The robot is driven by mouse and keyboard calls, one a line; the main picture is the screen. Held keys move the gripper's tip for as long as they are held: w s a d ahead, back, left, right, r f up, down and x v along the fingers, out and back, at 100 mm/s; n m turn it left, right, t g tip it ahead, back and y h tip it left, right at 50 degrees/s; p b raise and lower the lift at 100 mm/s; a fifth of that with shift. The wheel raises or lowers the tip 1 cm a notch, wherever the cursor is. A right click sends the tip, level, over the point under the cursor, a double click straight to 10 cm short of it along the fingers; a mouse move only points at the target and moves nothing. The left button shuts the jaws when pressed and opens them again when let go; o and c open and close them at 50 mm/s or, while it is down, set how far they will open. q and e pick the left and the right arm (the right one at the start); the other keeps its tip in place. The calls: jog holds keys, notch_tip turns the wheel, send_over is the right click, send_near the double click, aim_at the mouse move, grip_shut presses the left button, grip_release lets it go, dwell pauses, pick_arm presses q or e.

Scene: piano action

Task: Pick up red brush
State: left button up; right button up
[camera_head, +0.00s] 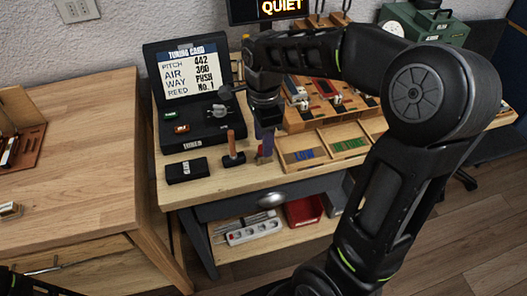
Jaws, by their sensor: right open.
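My right gripper (266,131) points down over the front of the workbench, with its jaws open. A small upright piece with an orange-red handle and a dark foot (232,148) stands just left of it, apart from the fingers. It may be the red brush, but its bristles are not clear. My left gripper is not in view.
An open black case with a tuning card (193,75) stands to the left. A black block (186,170) lies in front of it. Wooden trays (302,148) with coloured pieces lie to the right. Another wooden table (95,130) is at the left.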

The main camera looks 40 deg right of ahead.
jog(key=shift+f, duration=2)
grip_shut()
